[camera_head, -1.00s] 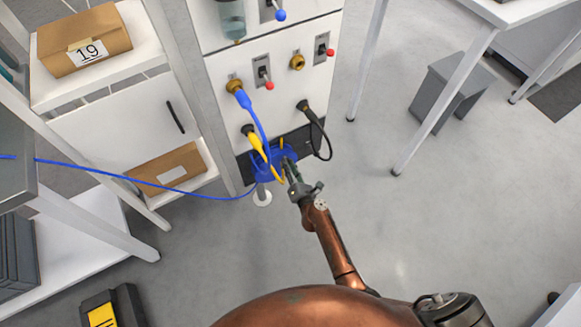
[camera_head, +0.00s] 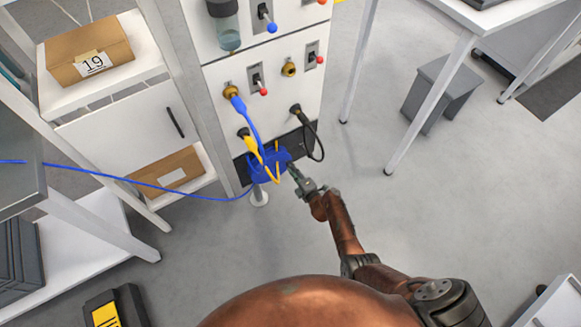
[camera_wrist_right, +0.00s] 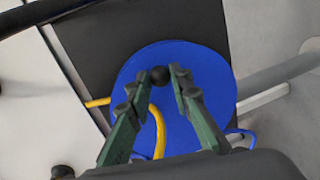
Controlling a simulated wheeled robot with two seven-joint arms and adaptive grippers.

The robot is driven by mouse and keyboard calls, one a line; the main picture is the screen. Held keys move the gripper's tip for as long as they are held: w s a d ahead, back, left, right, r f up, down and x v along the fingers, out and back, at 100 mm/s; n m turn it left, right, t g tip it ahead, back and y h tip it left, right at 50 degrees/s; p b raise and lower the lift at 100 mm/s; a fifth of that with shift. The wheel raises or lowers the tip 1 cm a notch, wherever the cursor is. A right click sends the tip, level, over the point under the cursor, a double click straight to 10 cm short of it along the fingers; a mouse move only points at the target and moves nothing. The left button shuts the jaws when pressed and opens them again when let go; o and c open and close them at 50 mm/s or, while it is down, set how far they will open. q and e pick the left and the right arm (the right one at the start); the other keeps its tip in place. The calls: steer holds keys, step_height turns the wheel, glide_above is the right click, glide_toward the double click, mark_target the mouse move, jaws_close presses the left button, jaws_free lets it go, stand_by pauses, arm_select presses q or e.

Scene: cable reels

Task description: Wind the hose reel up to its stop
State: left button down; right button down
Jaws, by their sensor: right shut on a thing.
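The blue hose reel (camera_head: 262,172) is mounted low at the foot of the white panel in the head view. In the right wrist view its round blue face (camera_wrist_right: 188,62) fills the middle. A small black crank knob (camera_wrist_right: 159,76) stands out in front of that face. My right gripper (camera_head: 292,168) is at the reel's right side. In the wrist view its green fingers (camera_wrist_right: 160,77) are closed around the knob. A blue hose (camera_head: 200,197) runs from the reel to the left. The crank arm cannot be made out. My left gripper is not in view.
Blue, yellow and black lines hang from the panel's fittings (camera_head: 231,91) above the reel. A white shelf (camera_head: 110,88) with cardboard boxes (camera_head: 88,52) stands at the left. The floor between is clear.

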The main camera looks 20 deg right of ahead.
steer(key=shift+s+d+f+m+y, duration=0.15)
steer(key=shift+f+m+y, duration=0.15)
steer(key=shift+f+m, duration=0.45)
steer(key=c, duration=1.7)
jaws_free()
steer(key=shift+c, duration=0.2)
steer(key=shift+r, duration=0.1)
steer(key=v, duration=1.1)
steer(key=shift+s+r, duration=0.2)
steer(key=shift+s, duration=0.2)
